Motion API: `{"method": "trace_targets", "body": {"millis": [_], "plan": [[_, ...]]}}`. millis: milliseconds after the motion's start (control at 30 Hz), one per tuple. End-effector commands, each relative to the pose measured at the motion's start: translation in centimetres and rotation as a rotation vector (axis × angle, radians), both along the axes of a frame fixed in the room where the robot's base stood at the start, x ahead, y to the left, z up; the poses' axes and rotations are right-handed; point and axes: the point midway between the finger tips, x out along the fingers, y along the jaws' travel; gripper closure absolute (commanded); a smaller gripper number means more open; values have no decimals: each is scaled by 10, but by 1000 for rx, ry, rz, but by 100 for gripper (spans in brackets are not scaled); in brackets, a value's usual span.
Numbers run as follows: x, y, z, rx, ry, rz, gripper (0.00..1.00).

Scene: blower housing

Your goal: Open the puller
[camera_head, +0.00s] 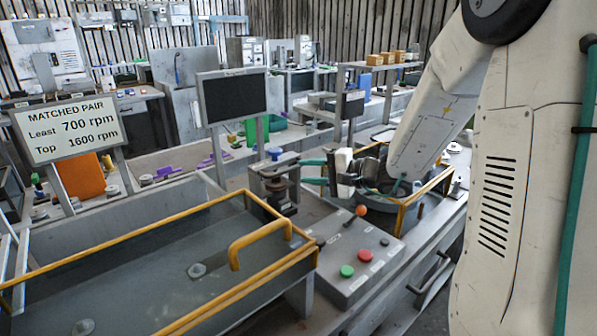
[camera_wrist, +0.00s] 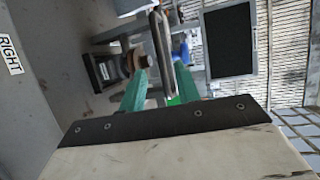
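What looks like the puller (camera_head: 273,172) is a grey stand with a flat top plate, a blue knob (camera_head: 274,153) and dark and copper-coloured rings below. It stands just behind the yellow-railed bay. My gripper (camera_head: 313,172) is to its right, with two teal fingers pointing left towards it. In the wrist view, the fingers of my gripper (camera_wrist: 160,88) are apart. The plate (camera_wrist: 161,45) shows edge-on in line with the gap, and the copper-coloured part (camera_wrist: 130,62) is beside the left finger. I cannot tell whether any finger touches the plate.
A grey control box (camera_head: 355,262) with red and green buttons and an orange-knobbed lever stands in front of my gripper. Yellow rails (camera_head: 262,240) edge the bay at left. A dark monitor (camera_head: 233,95) stands behind the puller. A sign (camera_head: 68,128) reads "MATCHED PAIR".

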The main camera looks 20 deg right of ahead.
Motion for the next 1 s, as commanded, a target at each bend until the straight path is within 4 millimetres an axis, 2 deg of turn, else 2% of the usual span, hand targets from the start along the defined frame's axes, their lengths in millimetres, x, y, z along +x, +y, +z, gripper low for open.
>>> {"method": "trace_targets", "body": {"millis": [100,233,767,867,967,1000], "plan": [[-14,-12,3,0,1,-2,68],[-22,-18,5,0,1,0,68],[-24,-19,5,0,1,3,68],[-28,-11,9,-14,6,30,68],[-44,14,18,-67,33,121,68],[-56,28,22,-105,52,174,68]]}}
